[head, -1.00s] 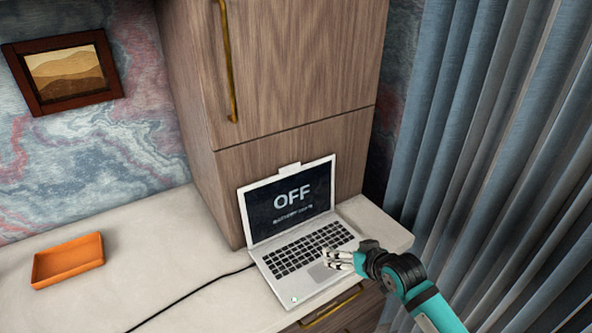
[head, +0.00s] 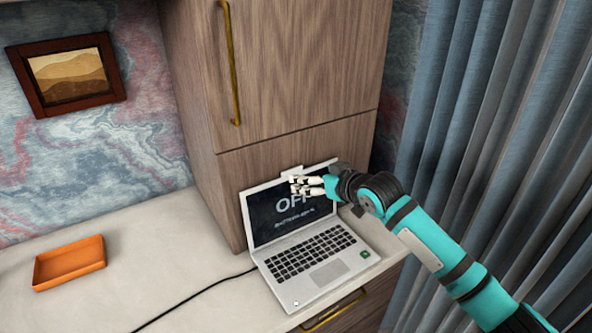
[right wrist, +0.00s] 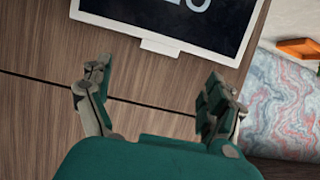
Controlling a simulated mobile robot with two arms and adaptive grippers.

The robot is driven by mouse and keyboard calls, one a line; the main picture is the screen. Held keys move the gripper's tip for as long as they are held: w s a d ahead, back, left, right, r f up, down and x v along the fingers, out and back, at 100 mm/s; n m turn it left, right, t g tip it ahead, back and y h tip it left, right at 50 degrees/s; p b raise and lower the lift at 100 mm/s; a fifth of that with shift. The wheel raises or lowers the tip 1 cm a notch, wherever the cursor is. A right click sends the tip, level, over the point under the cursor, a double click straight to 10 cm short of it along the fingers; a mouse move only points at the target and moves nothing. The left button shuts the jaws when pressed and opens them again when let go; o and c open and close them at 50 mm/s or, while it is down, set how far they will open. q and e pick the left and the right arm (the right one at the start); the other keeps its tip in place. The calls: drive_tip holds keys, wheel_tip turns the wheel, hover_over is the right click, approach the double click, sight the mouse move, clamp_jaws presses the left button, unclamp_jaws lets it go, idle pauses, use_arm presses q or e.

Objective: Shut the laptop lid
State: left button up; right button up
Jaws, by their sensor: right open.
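The silver laptop (head: 312,258) stands open on the pale desk top, its lid (head: 265,222) upright with a dark screen reading "OFF". The keyboard and touchpad are uncovered. My right gripper (head: 297,185) is in front of the upper part of the screen in the head view and hides some of the lettering. In the right wrist view the open, empty fingers (right wrist: 155,92) point toward the lid's top edge, with the lid's small tab (right wrist: 162,47) between and beyond them. I cannot tell whether a finger touches the lid. My left gripper is not in view.
A wooden cabinet (head: 285,75) rises right behind the laptop. A black cable (head: 195,293) runs from the laptop's left side across the desk. An orange tray (head: 70,263) sits far left; the desk between is otherwise clear. Blue-grey curtains (head: 490,120) hang at right.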

sight(293, 171)
drive_tip(key=x, duration=0.9)
drive_tip(key=shift+w+a+f, duration=0.1)
drive_tip(key=shift+w+a, duration=0.15)
drive_tip(key=shift+w, duration=0.05)
drive_tip(key=shift+s+d, duration=0.1)
drive_tip(key=shift+s, duration=0.05)
drive_tip(key=c, duration=1.8)
